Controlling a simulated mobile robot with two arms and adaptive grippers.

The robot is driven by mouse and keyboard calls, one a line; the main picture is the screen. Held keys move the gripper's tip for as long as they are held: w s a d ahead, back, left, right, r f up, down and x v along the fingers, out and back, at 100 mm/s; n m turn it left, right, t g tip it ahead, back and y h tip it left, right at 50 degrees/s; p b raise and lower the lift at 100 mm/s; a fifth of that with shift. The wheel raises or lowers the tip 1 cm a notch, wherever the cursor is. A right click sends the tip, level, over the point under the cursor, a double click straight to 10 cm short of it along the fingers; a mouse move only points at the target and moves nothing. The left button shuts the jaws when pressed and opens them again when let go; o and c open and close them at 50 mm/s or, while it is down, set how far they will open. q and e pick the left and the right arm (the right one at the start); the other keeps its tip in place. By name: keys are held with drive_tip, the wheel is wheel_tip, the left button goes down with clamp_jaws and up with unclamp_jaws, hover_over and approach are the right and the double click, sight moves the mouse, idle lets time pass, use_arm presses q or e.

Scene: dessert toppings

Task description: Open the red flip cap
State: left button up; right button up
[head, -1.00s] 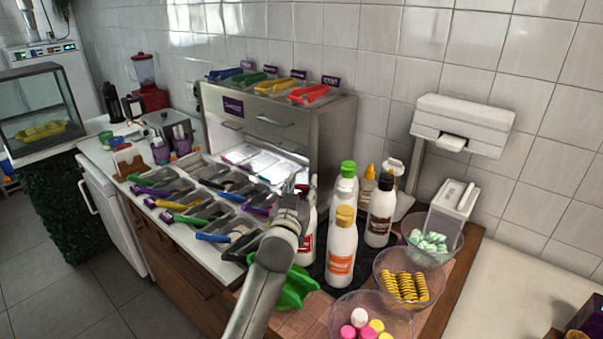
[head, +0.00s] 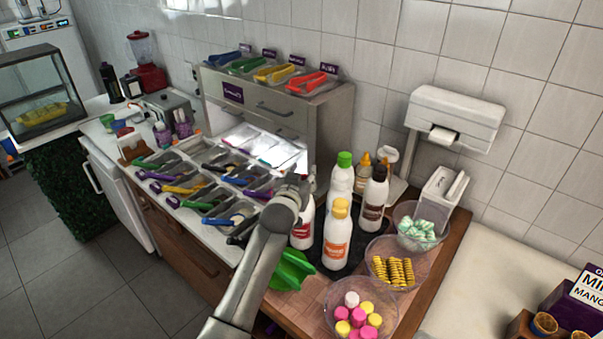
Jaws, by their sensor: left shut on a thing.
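A white bottle with a red label (head: 302,236) stands on the dark mat on the counter, left of the other sauce bottles. My left gripper (head: 302,184) is at the top of this bottle, shut around its cap area. The gripper and wrist cover the red flip cap, so I cannot tell whether its lid is up or down. The bottle looks upright. My right gripper is not in view.
Close to the right stand an orange-labelled bottle (head: 336,240), a green-capped bottle (head: 340,178) and a brown-labelled bottle (head: 374,200). A green scoop-like dish (head: 290,270) lies beside my arm. Bowls of sweets (head: 360,325) fill the front right. Topping trays (head: 200,195) are at the left.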

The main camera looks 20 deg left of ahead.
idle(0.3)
use_arm(q)
drive_tip(key=o, duration=1)
drive_tip(key=shift+s, duration=0.15)
drive_tip(key=v, duration=1.1)
drive_tip(key=shift+s+r, duration=0.15)
drive_tip(key=shift+s, duration=0.2)
